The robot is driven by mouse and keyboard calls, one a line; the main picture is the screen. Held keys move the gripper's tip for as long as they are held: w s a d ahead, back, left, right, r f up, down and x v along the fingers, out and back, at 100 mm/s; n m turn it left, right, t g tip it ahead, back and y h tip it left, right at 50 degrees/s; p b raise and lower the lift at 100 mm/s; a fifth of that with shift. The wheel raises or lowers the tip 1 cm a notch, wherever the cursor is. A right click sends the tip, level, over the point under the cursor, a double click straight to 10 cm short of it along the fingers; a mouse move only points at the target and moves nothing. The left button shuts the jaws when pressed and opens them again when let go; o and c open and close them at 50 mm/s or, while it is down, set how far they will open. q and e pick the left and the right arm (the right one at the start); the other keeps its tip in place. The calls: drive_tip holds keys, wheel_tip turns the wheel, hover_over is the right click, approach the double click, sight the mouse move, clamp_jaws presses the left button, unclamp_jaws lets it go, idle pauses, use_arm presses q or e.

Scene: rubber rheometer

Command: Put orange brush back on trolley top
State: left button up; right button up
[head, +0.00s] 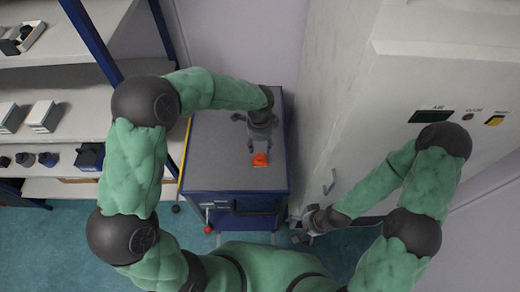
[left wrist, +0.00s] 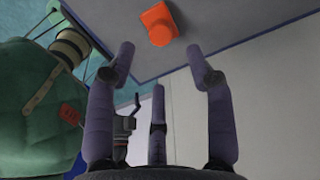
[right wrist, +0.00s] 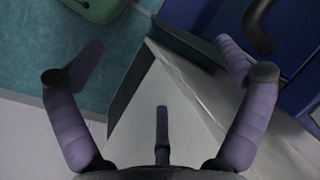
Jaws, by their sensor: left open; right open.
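The orange brush (head: 260,159) lies on the grey top of the blue trolley (head: 215,160), near its front part. It also shows in the left wrist view (left wrist: 158,24), resting on the trolley top (left wrist: 215,20) close to an edge. My left gripper (head: 256,146) is open just behind the brush in the head view; in the left wrist view its fingers are spread and empty, with the brush beyond them. My right gripper (head: 308,222) is open and empty, low beside the trolley's front right corner and the white cabinet.
A tall white cabinet (head: 340,100) with a small panel stands right of the trolley. Shelves (head: 60,110) with boxes and small dark parts stand at the left. The trolley has a dark front handle (head: 255,208). Most of its top is clear.

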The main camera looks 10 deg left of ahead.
use_arm(q)
wheel_tip(320, 180, up, 4)
drive_tip(key=shift+f, duration=0.2)
drive_tip(key=shift+f, duration=0.1)
idle(0.5)
